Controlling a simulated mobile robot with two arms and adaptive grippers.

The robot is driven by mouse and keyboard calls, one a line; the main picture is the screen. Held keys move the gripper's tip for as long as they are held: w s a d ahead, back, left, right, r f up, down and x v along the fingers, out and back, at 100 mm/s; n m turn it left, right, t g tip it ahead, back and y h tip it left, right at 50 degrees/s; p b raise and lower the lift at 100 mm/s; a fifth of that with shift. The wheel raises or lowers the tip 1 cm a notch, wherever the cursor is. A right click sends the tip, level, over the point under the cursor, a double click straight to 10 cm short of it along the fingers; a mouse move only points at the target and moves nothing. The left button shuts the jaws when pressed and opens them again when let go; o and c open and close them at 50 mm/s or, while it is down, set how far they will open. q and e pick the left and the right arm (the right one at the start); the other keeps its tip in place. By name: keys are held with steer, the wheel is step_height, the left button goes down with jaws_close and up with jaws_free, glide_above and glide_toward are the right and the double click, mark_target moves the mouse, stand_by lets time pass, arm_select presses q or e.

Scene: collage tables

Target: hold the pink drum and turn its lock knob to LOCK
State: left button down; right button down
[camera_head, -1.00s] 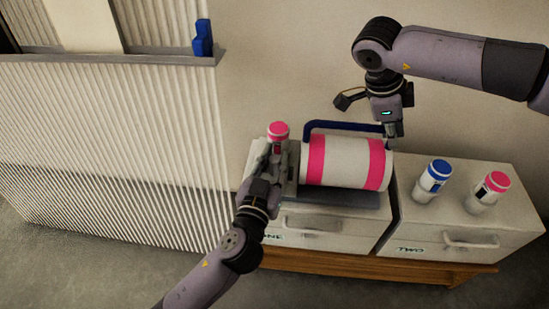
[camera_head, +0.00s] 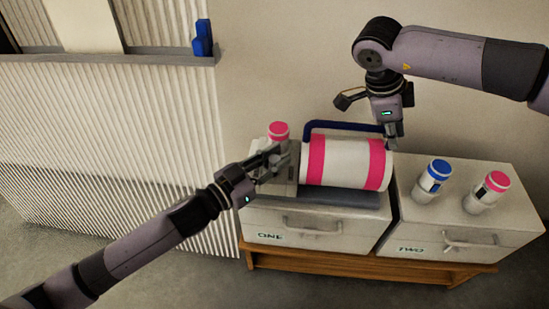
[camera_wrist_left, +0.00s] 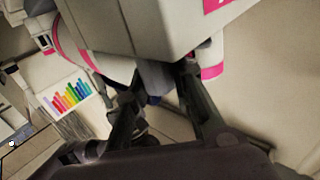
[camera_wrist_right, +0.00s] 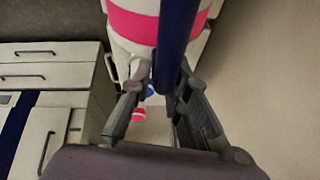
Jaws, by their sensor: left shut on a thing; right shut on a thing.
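The pink drum (camera_head: 345,163), a white cylinder with two pink bands, lies on its side on the cabinet marked ONE. Its dark blue handle (camera_head: 345,125) runs along the back. My right gripper (camera_head: 391,140) is shut on the handle near its right end; the bar (camera_wrist_right: 176,45) sits between its fingers in the right wrist view. My left gripper (camera_head: 274,160) is at the grey housing on the drum's left end. In the left wrist view its fingers close on a small grey knob (camera_wrist_left: 154,75) under that housing. No LOCK marking is readable.
A pink-capped bottle (camera_head: 279,132) stands close behind my left gripper. A blue-capped bottle (camera_head: 432,180) and another pink-capped bottle (camera_head: 487,192) stand on the cabinet marked TWO (camera_head: 460,225). A ribbed panel (camera_head: 110,150) fills the left side.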

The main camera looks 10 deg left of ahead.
arm_select(q)
steer(key=m+g+h, duration=0.2)
steer(key=g, duration=0.1)
steer(key=m+g+h, duration=0.2)
steer(key=shift+w+a+m+g, duration=0.1)
steer(key=shift+w+m+g, duration=0.1)
steer(key=shift+m+g, duration=0.15)
steer(key=shift+s+m+g+h, duration=0.1)
steer(key=shift+m+g+h, duration=0.4)
steer(key=shift+m+g, duration=1.15)
steer(key=shift+m+g+h, duration=0.5)
steer(key=shift+m+g, duration=0.3)
steer(key=shift+g, duration=1.6)
steer(key=c, duration=1.4)
jaws_free()
steer(key=shift+s, duration=0.1)
steer(key=shift+o, duration=0.2)
steer(key=a, duration=1.2)
steer(key=shift+w, duration=0.25)
